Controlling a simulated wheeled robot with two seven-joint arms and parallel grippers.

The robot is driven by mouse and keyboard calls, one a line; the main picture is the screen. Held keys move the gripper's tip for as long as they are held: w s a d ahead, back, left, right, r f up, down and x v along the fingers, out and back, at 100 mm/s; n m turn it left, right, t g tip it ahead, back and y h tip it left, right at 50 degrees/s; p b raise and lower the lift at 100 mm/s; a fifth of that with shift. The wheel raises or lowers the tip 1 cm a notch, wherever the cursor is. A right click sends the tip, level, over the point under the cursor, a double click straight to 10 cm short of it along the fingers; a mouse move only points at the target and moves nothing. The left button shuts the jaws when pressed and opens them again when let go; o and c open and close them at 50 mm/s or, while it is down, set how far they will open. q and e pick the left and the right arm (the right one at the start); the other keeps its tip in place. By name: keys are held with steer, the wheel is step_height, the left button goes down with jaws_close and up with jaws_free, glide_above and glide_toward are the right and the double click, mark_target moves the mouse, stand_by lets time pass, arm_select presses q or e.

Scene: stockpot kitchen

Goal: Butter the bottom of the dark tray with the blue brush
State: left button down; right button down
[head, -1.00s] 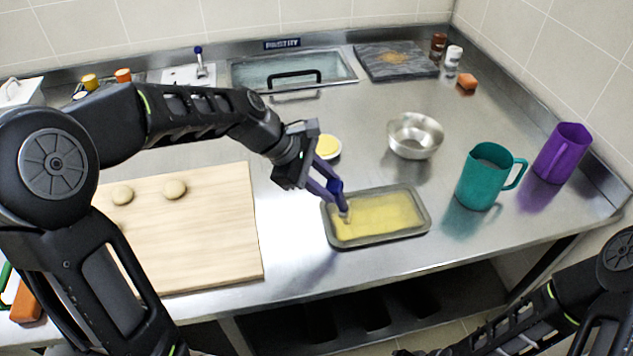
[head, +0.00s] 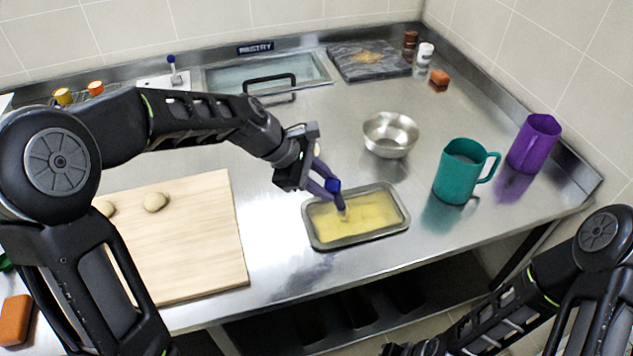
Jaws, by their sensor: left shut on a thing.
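The dark tray (head: 398,228) lies on the steel counter, right of the cutting board. Its bottom shows a yellow coat of butter over most of the area. My left gripper (head: 328,184) is shut on the blue brush (head: 333,187) and holds it over the left half of the tray. The brush points down, with its pale bristles at the yellow surface; whether they touch cannot be told for sure. My right arm comes in at the lower right, and its gripper is out of view.
A steel bowl (head: 390,134), teal jug (head: 458,178) and purple jug (head: 533,144) stand behind and right of the tray. The counter's front edge is close below the tray.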

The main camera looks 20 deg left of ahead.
stand_by(0.3)
arm_select(q)
steer(key=shift+w+d, duration=0.5)
steer(key=shift+d, duration=0.25)
steer(key=shift+w+d, duration=0.45)
steer(key=shift+d, duration=0.3)
steer(key=shift+w+d, duration=0.1)
steer(key=shift+w+d, duration=0.45)
steer(key=shift+d, duration=0.25)
steer(key=shift+w+d, duration=0.4)
steer(key=shift+d, duration=0.35)
steer(key=w+d, duration=0.1)
steer(key=d, duration=0.1)
steer(key=shift+w+d, duration=0.4)
